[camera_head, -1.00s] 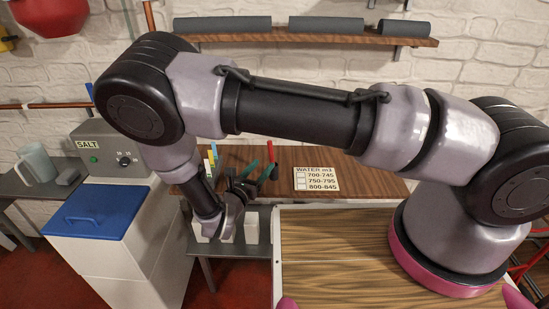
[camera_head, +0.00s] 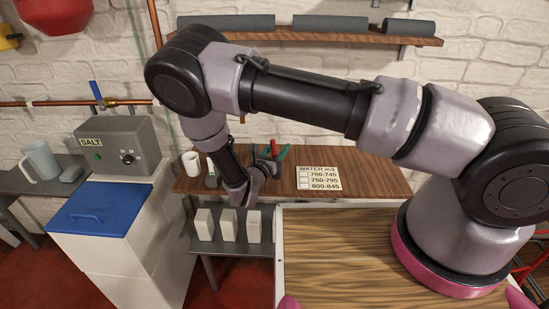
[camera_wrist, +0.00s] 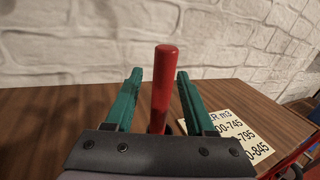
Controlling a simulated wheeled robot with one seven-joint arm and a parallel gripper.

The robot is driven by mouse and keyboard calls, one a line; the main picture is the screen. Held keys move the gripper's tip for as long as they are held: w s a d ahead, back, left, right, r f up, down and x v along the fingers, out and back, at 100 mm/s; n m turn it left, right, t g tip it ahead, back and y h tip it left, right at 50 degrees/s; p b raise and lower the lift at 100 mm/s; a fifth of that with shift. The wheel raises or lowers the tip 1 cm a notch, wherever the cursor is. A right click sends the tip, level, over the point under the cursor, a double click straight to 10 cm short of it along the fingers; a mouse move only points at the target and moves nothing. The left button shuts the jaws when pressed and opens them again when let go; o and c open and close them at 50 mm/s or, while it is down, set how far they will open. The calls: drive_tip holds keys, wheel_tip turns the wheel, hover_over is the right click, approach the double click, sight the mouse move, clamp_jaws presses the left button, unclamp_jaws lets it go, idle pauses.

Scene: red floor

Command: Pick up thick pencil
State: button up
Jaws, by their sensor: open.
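A thick red pencil (camera_wrist: 161,88), round-topped, stands upright in the wrist view. It appears between the two green fingers of my open gripper (camera_wrist: 160,74), with a visible gap on each side. Whether it lies within their reach in depth I cannot tell. Its lower end is hidden behind the gripper's dark front plate. In the head view my gripper (camera_head: 271,158) is over the wooden counter (camera_head: 350,165), left of the printed sign. The red pencil (camera_head: 273,147) shows there as a small upright strip by the green fingers.
The WATER sign (camera_head: 318,178) lies on the counter right of my gripper. A white mug (camera_head: 191,164) stands at the counter's left end. White blocks (camera_head: 228,224) stand on the shelf below. A brick wall (camera_wrist: 60,40) rises behind, with a wall shelf (camera_head: 300,36) above.

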clamp_jaws()
wheel_tip(320, 180, up, 10)
idle(0.6)
